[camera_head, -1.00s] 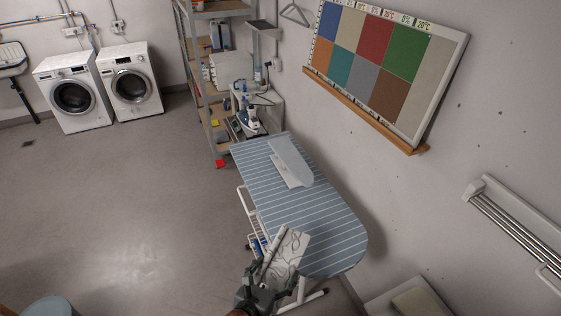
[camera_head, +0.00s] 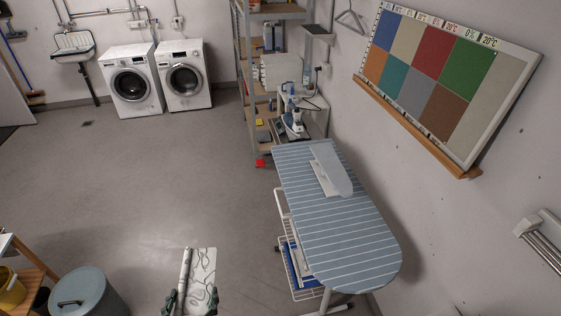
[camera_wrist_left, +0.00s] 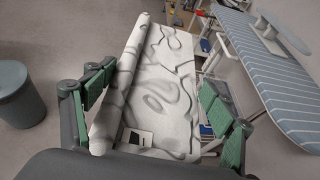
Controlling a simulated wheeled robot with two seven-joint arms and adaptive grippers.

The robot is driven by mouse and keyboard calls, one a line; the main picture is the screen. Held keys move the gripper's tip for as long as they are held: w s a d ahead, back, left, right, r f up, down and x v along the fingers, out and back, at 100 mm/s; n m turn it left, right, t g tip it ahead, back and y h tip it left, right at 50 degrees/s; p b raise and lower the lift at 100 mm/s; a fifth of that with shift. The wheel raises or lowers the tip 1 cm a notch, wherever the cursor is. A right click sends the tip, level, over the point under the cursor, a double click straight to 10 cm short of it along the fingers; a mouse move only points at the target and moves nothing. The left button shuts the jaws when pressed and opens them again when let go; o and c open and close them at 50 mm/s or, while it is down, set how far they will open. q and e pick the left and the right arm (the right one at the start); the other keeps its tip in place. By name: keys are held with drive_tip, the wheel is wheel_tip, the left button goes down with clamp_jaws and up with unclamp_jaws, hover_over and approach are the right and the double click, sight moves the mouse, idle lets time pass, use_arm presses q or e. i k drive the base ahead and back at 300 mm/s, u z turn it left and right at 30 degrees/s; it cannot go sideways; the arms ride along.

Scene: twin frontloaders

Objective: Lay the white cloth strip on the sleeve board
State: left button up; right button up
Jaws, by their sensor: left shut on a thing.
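The sleeve board (camera_head: 331,168) is a narrow pale grey board on a white base, standing on the far part of the blue striped ironing board (camera_head: 345,232). It also shows at the top right of the left wrist view (camera_wrist_left: 282,33). My left gripper (camera_head: 192,300) is shut on a white cloth piece with grey curving lines (camera_head: 203,268), rolled along its left edge. I cannot tell if this is the white cloth strip; no other one shows. The wrist view shows the cloth (camera_wrist_left: 160,85) between the green-padded fingers. It is left of the ironing board, apart from it. My right gripper is out of view.
A wire basket (camera_head: 297,265) hangs under the ironing board. An iron (camera_head: 293,123) stands beyond it by the shelf rack. A lidded grey bin (camera_head: 88,292) stands at the lower left. A wall chart (camera_head: 435,80) hangs at right. The middle floor is clear.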

sight(320, 153)
drive_tip(key=u, duration=0.1)
drive_tip(key=i, duration=1.15)
drive_tip(key=z, duration=2.1)
